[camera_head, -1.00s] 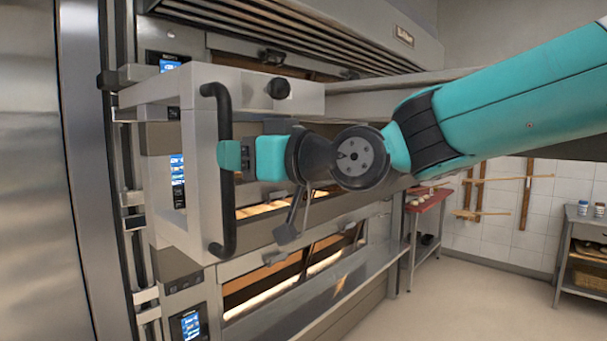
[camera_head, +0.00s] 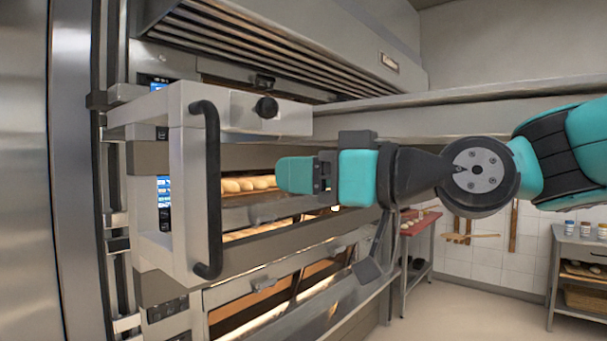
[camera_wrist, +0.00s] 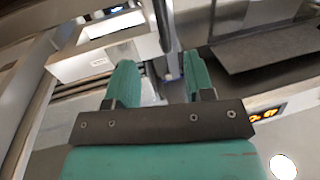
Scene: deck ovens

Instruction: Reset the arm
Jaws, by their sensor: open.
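My gripper (camera_head: 297,175) is teal and dark grey. It hangs in front of the deck oven, to the right of a black vertical handle (camera_head: 210,190) on a pale metal frame (camera_head: 187,180), with a clear gap to it. In the wrist view my gripper (camera_wrist: 158,85) shows two teal fingers spread apart with nothing between them. The black handle (camera_wrist: 163,25) shows beyond the fingertips there. My arm reaches in from the right side of the head view, with the forearm roughly level.
Bread loaves (camera_head: 248,184) lie in the lit oven deck behind my gripper. A long metal shelf (camera_head: 440,108) runs above. A red-topped table (camera_head: 420,222) and a rack (camera_head: 580,262) stand at the right. The floor (camera_head: 470,300) between is clear.

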